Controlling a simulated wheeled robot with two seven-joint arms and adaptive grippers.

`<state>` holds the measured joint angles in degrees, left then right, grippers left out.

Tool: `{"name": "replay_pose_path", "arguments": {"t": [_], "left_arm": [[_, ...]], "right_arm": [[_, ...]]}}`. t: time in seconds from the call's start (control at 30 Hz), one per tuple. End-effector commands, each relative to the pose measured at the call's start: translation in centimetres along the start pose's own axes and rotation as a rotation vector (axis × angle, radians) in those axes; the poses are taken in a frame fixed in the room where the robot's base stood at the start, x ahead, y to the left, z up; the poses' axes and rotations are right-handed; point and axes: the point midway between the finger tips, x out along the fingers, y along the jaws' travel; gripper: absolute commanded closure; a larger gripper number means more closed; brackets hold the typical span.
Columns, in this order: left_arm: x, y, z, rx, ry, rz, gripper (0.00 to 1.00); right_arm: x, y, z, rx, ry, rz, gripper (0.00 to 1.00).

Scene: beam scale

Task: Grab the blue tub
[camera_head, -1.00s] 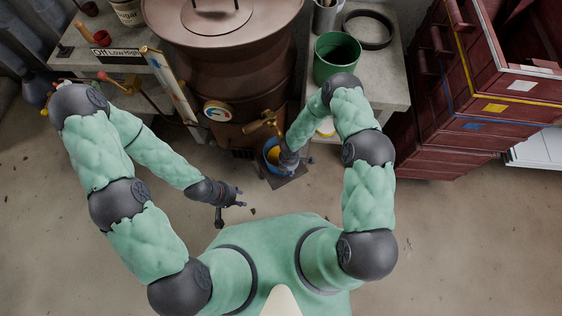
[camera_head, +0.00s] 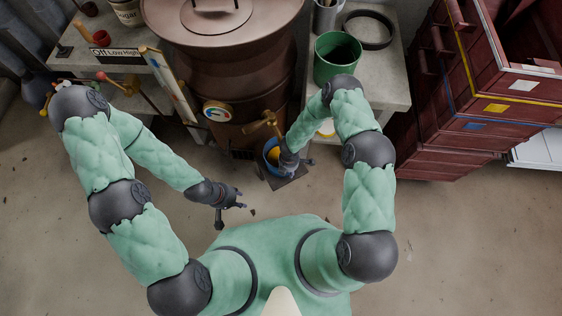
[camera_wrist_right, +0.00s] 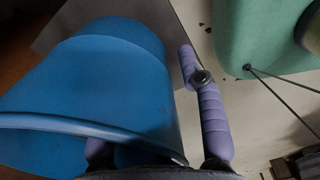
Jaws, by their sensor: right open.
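The blue tub (camera_head: 266,161) stands on a dark plate below the brass tap of the brown vat, with something yellow showing in it. It fills the left of the right wrist view (camera_wrist_right: 90,85). My right gripper (camera_head: 284,160) is at the tub's right side and hides part of it. In the right wrist view one purple finger (camera_wrist_right: 210,115) lies outside the tub wall, apart from it. The other finger is mostly hidden at the rim, and I cannot tell whether it touches. My left gripper (camera_head: 240,198) is open and empty, left of the tub above the floor.
The brown vat (camera_head: 225,70) with a gauge and the brass tap (camera_head: 262,121) stands behind the tub. A green bucket (camera_head: 337,58) is on the grey bench at right. Red crates (camera_head: 470,100) stand further right. The floor left of the tub is mostly clear.

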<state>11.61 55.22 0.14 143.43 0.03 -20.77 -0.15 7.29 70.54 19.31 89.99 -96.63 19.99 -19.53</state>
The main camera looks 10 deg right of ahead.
Motion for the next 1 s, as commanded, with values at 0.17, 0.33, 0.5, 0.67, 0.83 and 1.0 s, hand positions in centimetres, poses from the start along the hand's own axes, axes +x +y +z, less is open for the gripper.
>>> {"name": "replay_pose_path", "arguments": {"t": [0.17, 0.33, 0.5, 0.67, 0.83, 1.0], "left_arm": [[0.26, -0.09, -0.01, 0.0, 0.0, 0.0, 0.6], [0.29, -0.1, -0.01, 0.0, 0.0, 0.0, 0.6], [0.27, -0.1, -0.01, 0.0, 0.0, 0.0, 0.6], [0.27, -0.1, -0.01, 0.0, 0.0, 0.0, 0.6], [0.28, -0.1, -0.01, 0.0, 0.0, 0.0, 0.6], [0.26, -0.09, -0.01, 0.0, 0.0, 0.0, 0.6]], "right_arm": [[0.16, 0.02, 0.0, 0.0, 0.0, 0.0, 0.6], [0.14, 0.03, 0.01, 0.0, 0.0, 0.0, 0.6], [0.13, 0.03, 0.01, 0.0, 0.0, 0.001, 0.65], [0.13, 0.03, 0.02, 0.0, 0.0, 0.001, 1.0], [0.12, 0.06, 0.04, 0.0, -0.001, 0.001, 1.0], [0.15, 0.0, 0.01, 0.0, 0.0, 0.0, 1.0]]}}
